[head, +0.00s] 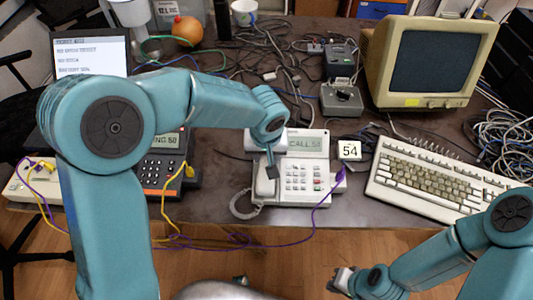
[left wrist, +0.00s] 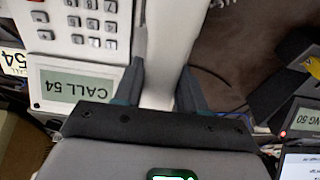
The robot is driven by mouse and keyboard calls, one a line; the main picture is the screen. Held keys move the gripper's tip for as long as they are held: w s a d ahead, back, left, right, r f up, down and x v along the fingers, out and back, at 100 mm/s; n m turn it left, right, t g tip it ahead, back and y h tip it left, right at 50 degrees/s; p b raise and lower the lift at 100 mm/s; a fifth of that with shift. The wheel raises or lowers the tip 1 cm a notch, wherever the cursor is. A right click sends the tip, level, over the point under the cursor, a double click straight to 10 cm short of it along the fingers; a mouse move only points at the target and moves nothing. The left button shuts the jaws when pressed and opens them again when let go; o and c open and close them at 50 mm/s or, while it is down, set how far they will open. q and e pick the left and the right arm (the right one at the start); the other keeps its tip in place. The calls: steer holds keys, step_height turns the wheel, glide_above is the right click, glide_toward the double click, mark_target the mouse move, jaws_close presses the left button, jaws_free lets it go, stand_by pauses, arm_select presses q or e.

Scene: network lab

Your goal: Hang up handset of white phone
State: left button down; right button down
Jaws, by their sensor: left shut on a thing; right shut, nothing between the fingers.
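The white phone (head: 303,178) stands near the table's front edge, with a keypad and a lit display reading CALL 54 in the left wrist view (left wrist: 78,84). Its white handset (head: 264,187) is at the phone's left side, lengthwise beside the keypad. My left gripper (head: 271,170) is above it, fingers pointing down. In the left wrist view the fingers (left wrist: 160,92) are closed on either side of the handset (left wrist: 168,45). I cannot tell whether the handset touches its cradle. My right gripper (head: 342,281) is shut and empty, low in front of the table.
A dark phone (head: 160,172) with yellow cables stands left, partly behind my left arm. A number card reading 54 (head: 349,150), a keyboard (head: 436,178) and a monitor (head: 425,62) are to the right. A purple cable (head: 325,200) runs along the table's front. Tangled cables lie behind.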

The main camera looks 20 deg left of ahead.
arm_select(q)
steer(key=shift+w+f+b, duration=0.15)
steer(key=shift+f+b, duration=0.45)
steer(key=shift+f, duration=0.05)
steer(key=c, duration=0.6)
jaws_free()
steer(key=shift+o, duration=0.2)
steer(key=a+p+v, duration=0.1)
steer(key=v, duration=1.5)
steer(key=shift+d+r+p, duration=0.25)
steer(key=shift+d+p, duration=0.1)
steer(key=shift+d, duration=0.15)
